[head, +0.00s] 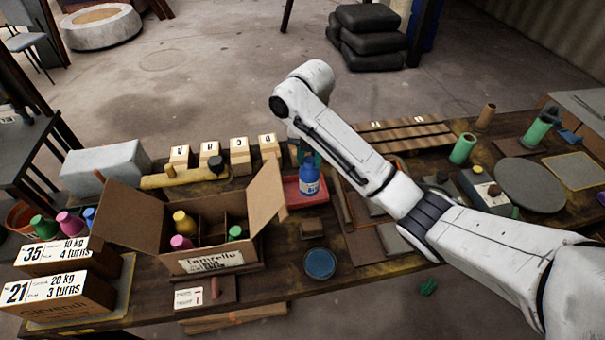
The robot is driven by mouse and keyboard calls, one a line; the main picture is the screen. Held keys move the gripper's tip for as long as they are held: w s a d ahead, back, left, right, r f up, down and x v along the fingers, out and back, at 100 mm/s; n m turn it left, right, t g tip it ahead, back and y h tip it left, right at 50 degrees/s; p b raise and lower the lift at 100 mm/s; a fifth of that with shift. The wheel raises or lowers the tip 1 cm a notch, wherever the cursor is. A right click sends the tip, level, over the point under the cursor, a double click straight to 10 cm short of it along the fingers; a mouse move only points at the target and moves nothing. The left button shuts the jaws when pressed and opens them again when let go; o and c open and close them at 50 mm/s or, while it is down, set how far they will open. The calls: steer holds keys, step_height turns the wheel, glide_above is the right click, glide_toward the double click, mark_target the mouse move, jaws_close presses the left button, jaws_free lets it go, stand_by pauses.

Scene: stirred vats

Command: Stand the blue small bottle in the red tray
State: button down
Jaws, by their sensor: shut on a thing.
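The blue small bottle (309,180), with a pale label, is upright at the red tray (291,196), near the tray's right side. Whether its base touches the tray floor or hangs just above it I cannot tell. My gripper (308,158) comes down from above and is shut on the bottle's top. The arm hides most of the jaws, and the bottle hides part of the tray.
An open cardboard box (211,261) with several coloured bottles stands left of the tray, its raised flap (266,199) close by. A small brown block (312,228) and a blue round dish (320,263) lie in front. Numbered blocks (239,151) stand behind.

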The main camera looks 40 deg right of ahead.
steer(key=w+d+f+b, duration=0.3)
steer(key=w+f+b, duration=0.2)
steer(key=f, duration=0.4)
steer(key=shift+w+d+f, duration=0.2)
steer(key=shift+w+f, duration=0.05)
steer(key=shift+f, duration=0.05)
steer(key=shift+f+b, duration=0.15)
steer(key=shift+b, duration=0.2)
steer(key=c, duration=0.8)
jaws_free()
step_height(320, 180, up, 12)
steer(key=p, duration=0.3)
